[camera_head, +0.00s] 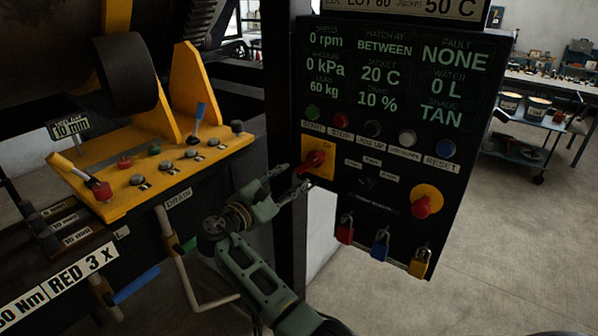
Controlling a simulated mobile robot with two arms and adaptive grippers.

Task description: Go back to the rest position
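My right gripper (291,181) shows in the head view, with its arm coming up from the bottom middle. Its two fingers are spread apart with a visible gap and nothing held between them. The fingertips point at the red rotary handle (313,160) on its yellow plate at the left of the control panel. The handle's lower end lies close to the fingertips; I cannot tell whether they touch. My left gripper is not in view.
The dark control panel (385,130) stands just beyond the gripper, with red, blue (380,245) and yellow padlocks below. A yellow lever console (150,175) and bent pipe (180,265) are at left. Open floor (500,240) lies right, with a cart (520,150) behind.

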